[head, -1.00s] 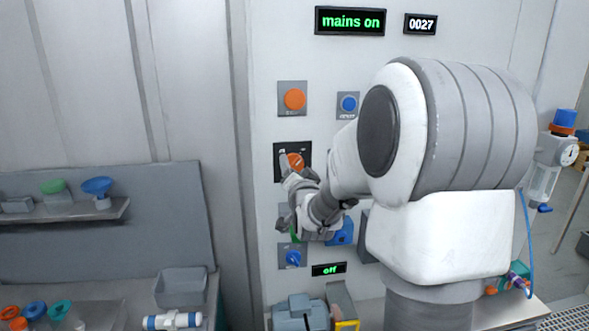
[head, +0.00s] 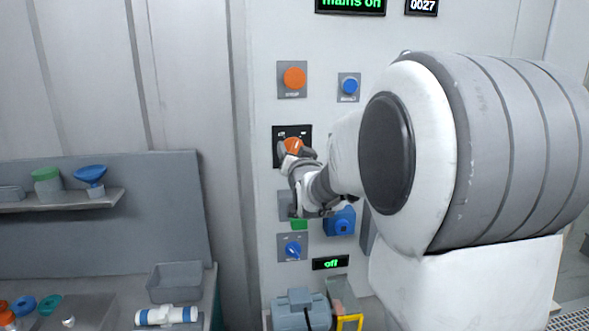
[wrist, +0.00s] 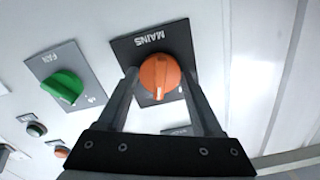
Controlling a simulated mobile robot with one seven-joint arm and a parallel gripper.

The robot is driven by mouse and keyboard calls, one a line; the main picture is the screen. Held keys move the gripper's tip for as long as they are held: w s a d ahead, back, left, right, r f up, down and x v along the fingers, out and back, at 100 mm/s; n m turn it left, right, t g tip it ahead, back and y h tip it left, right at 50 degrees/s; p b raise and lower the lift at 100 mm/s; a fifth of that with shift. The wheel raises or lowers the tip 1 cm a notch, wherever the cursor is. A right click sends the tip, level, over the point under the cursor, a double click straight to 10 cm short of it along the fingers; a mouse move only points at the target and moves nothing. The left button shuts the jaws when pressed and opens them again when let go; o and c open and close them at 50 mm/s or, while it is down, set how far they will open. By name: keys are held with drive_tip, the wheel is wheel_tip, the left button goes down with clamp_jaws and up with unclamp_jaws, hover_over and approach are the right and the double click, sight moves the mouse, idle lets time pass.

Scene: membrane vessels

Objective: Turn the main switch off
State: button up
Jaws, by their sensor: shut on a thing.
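The main switch is an orange rotary knob (head: 292,147) on a black plate marked MAINS on the pale cabinet front. In the wrist view the orange knob (wrist: 160,76) sits between the two fingers. My gripper (head: 297,155) is at the knob and shut on it in the head view; it also shows from behind in the wrist view (wrist: 162,85). The display (head: 350,4) at the top, partly cut off, reads "mains on" in green.
An orange stop button (head: 294,77) and a blue button (head: 348,86) are above. A blue knob (head: 292,249) and an "off" display (head: 331,263) are below. A green FAN knob (wrist: 63,87) lies beside the MAINS plate. A shelf with funnels (head: 90,175) is at left.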

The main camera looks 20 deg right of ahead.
drive_tip(key=n+b, duration=1.1)
drive_tip(key=b, duration=0.3)
drive_tip(key=shift+f, duration=0.15)
drive_tip(key=shift+n+b, duration=0.5)
drive_tip(key=shift+b, duration=0.05)
drive_tip(key=shift+r, duration=0.2)
drive_tip(key=o, duration=1.4)
drive_tip(key=shift+c, duration=0.2)
drive_tip(key=shift+f, duration=0.1)
